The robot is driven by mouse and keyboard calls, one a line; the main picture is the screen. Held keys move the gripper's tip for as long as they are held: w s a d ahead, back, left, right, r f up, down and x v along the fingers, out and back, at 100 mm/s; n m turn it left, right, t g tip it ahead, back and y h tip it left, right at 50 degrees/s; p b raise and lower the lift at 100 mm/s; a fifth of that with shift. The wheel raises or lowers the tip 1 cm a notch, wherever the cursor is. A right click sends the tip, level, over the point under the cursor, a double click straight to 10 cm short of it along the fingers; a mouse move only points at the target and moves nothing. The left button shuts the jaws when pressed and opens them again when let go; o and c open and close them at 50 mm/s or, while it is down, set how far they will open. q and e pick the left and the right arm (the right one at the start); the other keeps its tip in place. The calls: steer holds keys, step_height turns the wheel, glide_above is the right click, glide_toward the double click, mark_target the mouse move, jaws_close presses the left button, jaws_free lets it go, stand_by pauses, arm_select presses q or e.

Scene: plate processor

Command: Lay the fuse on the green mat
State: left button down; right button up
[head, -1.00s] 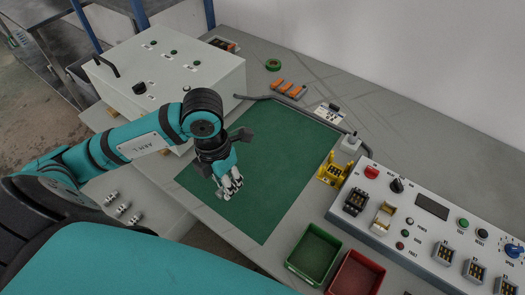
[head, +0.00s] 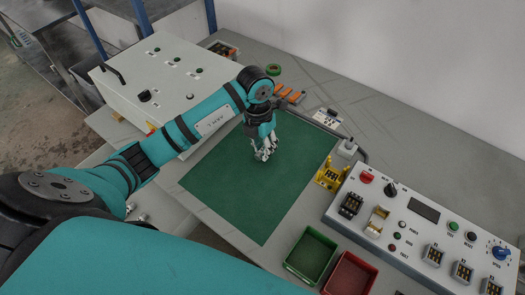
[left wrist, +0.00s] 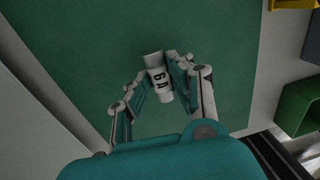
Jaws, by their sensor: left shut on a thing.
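The fuse (left wrist: 158,78) is a white cylinder with dark lettering, seen in the left wrist view between the fingers of my left gripper (left wrist: 160,84). The gripper is shut on it. In the head view my left gripper (head: 264,153) points down over the upper part of the green mat (head: 235,200), and the fuse is hard to make out there. I cannot tell whether the fuse touches the mat. The mat also fills most of the left wrist view (left wrist: 100,30). My right gripper is not in view.
A white control box (head: 165,75) stands left of the mat. A yellow holder (head: 328,175) and a control panel (head: 420,230) stand to the right. A green bin (head: 311,254) and a red bin (head: 349,274) are at the near right. The mat's near part is clear.

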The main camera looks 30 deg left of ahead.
arm_select(q)
step_height(320, 180, down, 2)
steer(key=shift+s+f+p, duration=0.15)
steer(key=shift+p, duration=0.2)
steer(key=shift+f, duration=0.25)
steer(key=shift+f+b, duration=0.3)
steer(key=shift+b, duration=0.1)
steer(key=c, duration=1.4)
jaws_free()
steer(key=shift+s, duration=0.1)
steer(key=shift+o, duration=1.1)
steer(key=shift+f, duration=0.15)
